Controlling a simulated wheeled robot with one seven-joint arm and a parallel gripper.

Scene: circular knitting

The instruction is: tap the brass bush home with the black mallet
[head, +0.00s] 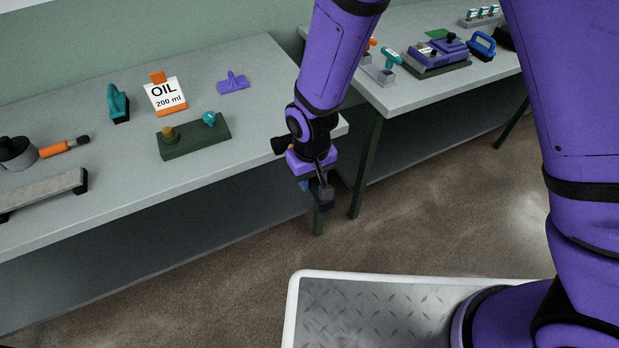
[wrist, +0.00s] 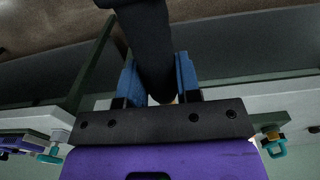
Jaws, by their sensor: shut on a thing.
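My gripper (head: 312,187) hangs just off the right front end of the left bench, above the floor. In the wrist view its blue fingers (wrist: 159,82) are shut on the dark shaft of the black mallet (wrist: 150,45). The mallet's dark end also shows in the head view (head: 325,194), small and partly hidden. The brass bush (head: 168,132) stands at the left end of a dark green block (head: 196,141) on the left bench, well left of my gripper. How deep it sits cannot be told. A teal knob (head: 209,119) is at the block's right end.
The left bench (head: 100,205) also holds an oil sign (head: 165,95), a teal-handled tool (head: 118,103), a purple piece (head: 233,83), an orange-handled brush (head: 64,146) and a grey bar (head: 45,193). The right bench (head: 420,95) carries a purple device (head: 437,53). The bench's front right is clear.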

